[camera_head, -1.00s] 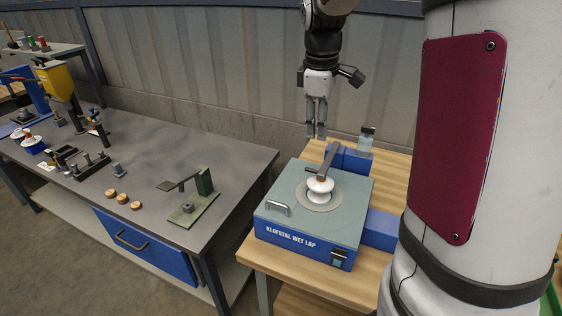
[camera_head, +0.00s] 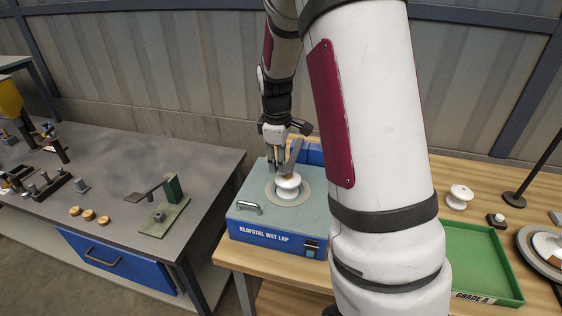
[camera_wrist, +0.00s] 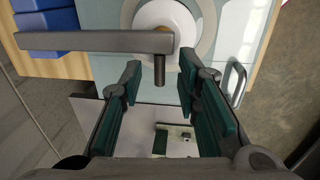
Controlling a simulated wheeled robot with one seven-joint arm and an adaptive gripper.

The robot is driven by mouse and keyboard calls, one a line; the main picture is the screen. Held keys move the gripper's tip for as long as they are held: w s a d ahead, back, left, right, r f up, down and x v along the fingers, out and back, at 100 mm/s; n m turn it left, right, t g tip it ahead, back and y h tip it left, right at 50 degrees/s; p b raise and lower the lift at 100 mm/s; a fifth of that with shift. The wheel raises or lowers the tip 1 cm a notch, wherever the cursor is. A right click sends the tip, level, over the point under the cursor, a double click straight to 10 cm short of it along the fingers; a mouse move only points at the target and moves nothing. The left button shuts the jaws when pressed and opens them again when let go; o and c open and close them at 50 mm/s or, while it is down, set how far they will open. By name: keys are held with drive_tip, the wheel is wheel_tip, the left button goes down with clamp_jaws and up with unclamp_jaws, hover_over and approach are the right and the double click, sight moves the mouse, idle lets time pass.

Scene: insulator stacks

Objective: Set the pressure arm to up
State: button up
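The pressure arm (camera_head: 294,157) is a grey-brown bar on the blue-sided lapping machine (camera_head: 262,222). Its free end is over a white insulator (camera_head: 288,188) on the round plate. In the wrist view the pressure arm (camera_wrist: 95,41) runs in from the left, its end just beyond my fingertips. A dark pin (camera_wrist: 160,69) hangs from that end, seen between the fingers. My gripper (camera_head: 276,165) is low beside the pressure arm, on its left in the head view. In the wrist view my gripper (camera_wrist: 160,66) is open, with nothing clamped. Contact with the arm cannot be told.
A green tray (camera_head: 480,297) marked GRADE A, a white spool (camera_head: 459,197) and a small dark stand are right on the wooden bench. A grey table (camera_head: 120,165) with a small green fixture stands left. The machine has a metal handle (camera_head: 250,208). The wall is close behind.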

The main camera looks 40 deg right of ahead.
drive_tip(key=shift+d+f, duration=0.1)
drive_tip(key=shift+f, duration=0.4)
clamp_jaws()
drive_tip(key=shift+w, duration=0.1)
drive_tip(key=shift+r, duration=0.25)
